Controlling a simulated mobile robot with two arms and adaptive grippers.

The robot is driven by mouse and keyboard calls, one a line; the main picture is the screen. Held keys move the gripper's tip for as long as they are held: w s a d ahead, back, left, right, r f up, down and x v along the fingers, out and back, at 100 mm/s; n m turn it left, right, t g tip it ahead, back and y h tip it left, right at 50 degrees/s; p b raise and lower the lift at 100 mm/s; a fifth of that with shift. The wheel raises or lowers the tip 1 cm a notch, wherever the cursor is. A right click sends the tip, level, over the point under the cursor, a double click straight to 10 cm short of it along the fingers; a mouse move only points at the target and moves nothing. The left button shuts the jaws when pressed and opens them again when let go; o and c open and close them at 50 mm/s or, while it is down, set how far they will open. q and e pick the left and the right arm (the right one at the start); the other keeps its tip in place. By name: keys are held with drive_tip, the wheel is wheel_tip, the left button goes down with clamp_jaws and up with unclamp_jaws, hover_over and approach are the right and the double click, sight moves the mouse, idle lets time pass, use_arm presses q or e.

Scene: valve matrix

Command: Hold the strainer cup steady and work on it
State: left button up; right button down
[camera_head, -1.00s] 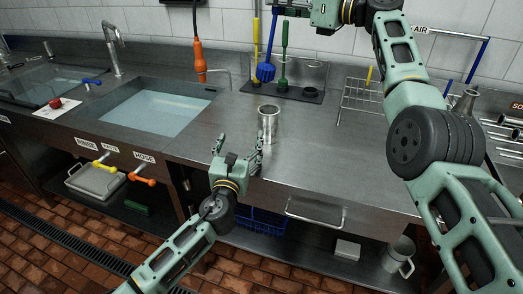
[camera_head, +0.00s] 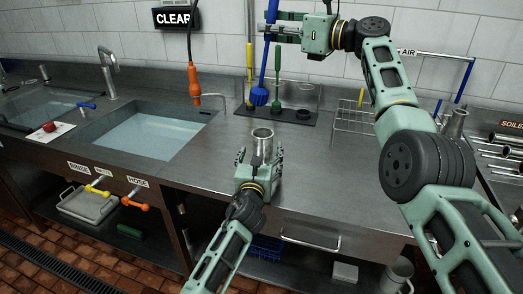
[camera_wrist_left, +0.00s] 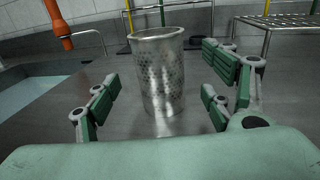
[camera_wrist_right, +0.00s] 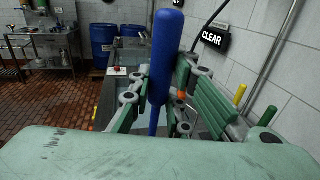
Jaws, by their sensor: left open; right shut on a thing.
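The strainer cup (camera_head: 262,143), a perforated metal cylinder, stands upright on the steel counter. My left gripper (camera_head: 259,160) is open in front of it, with its fingers toward either side of the cup. In the left wrist view the cup (camera_wrist_left: 160,75) is centred in the gap between the fingers (camera_wrist_left: 158,95), with a clear gap on both sides. My right gripper (camera_head: 285,27) is shut on the blue brush (camera_head: 259,95) high on its handle. The handle (camera_wrist_right: 165,50) also shows upright between the fingers in the right wrist view. I cannot tell whether the brush touches its rack.
The dark rack (camera_head: 300,117) holds a yellow-handled tool (camera_head: 249,65) and a green-handled one (camera_head: 277,80). An orange hose nozzle (camera_head: 194,79) hangs over the counter left of the rack. A sink (camera_head: 150,135) lies left; a wire rack (camera_head: 353,117) stands right. Counter right of the cup is clear.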

use_arm(q)
drive_tip(key=shift+w+d, duration=0.15)
drive_tip(key=shift+w, duration=1.3)
drive_tip(key=shift+c, duration=0.3)
drive_tip(key=c, duration=1.3)
use_arm(e)
drive_tip(key=shift+w+a+f+m+t+h, duration=0.1)
drive_tip(key=shift+a+f+m+t+h, duration=0.25)
drive_tip(key=shift+a+f+h, duration=0.5)
drive_tip(key=shift+a+f+m+t+h, duration=0.1)
drive_tip(key=shift+f+m+t+h, duration=0.2)
drive_tip(key=shift+m+h, duration=0.25)
